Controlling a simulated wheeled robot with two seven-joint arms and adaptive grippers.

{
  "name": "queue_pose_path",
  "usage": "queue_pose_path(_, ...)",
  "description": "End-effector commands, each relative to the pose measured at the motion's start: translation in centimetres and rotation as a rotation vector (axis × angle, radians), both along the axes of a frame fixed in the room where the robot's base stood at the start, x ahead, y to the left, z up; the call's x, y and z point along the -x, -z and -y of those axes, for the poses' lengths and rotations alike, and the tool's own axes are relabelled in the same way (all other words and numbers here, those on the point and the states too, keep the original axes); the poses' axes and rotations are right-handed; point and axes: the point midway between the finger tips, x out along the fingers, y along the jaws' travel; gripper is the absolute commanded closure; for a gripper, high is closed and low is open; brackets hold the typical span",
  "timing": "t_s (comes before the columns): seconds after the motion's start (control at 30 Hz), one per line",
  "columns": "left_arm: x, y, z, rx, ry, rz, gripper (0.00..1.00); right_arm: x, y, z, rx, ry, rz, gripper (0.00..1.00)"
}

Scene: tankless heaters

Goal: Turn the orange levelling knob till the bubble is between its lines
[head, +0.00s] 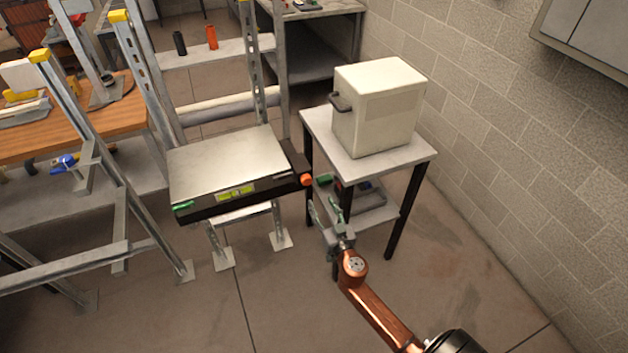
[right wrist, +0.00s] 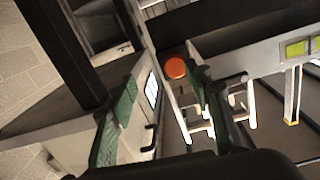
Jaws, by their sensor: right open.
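The orange levelling knob (head: 307,179) is on the right end of a dark-edged platform with a pale metal top (head: 228,158). A yellow-green bubble level (head: 235,191) is set in the platform's front edge; its bubble is too small to place against the lines. My right gripper (head: 322,204) is open, just below and right of the knob. In the right wrist view the knob (right wrist: 175,67) shows beyond the open green-padded fingers (right wrist: 163,82), closer to the right finger. Part of the level (right wrist: 297,48) shows there too. My left gripper is out of view.
A small table (head: 421,156) with a cream box (head: 378,108) stands right of the knob, close to my right gripper; its lower shelf (head: 375,208) holds items. Metal ladder-like frames (head: 115,190) stand at the left. The floor in front is clear.

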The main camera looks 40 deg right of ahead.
Motion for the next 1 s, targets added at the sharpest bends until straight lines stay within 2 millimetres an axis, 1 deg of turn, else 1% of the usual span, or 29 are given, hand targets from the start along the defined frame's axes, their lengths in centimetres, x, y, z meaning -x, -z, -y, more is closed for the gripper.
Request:
queue_pose_path(0.03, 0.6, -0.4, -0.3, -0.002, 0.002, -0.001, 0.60, -0.7, -1.4, -0.3, 0.000, -0.020, 0.019, 0.54)
queue_pose_path(0.13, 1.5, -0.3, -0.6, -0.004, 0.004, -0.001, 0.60, -1.6, -2.2, -0.9, -0.003, -0.047, 0.038, 0.54)
queue_pose_path(0.27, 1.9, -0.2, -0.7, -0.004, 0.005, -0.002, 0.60, -2.8, -2.4, -0.8, -0.005, -0.058, 0.043, 0.54)
queue_pose_path(0.5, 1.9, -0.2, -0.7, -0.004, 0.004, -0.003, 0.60, -6.4, -2.3, 0.1, -0.005, -0.056, 0.043, 0.54)
queue_pose_path(0.63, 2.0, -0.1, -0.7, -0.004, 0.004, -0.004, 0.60, -8.0, -2.2, 0.5, -0.004, -0.056, 0.042, 0.54)
queue_pose_path(0.8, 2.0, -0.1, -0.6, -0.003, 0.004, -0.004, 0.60, -9.1, -2.2, 0.8, -0.006, -0.055, 0.042, 0.54)
queue_pose_path(1.0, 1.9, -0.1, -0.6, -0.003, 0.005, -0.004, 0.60, -9.2, -2.3, 0.8, -0.006, -0.055, 0.042, 0.54)
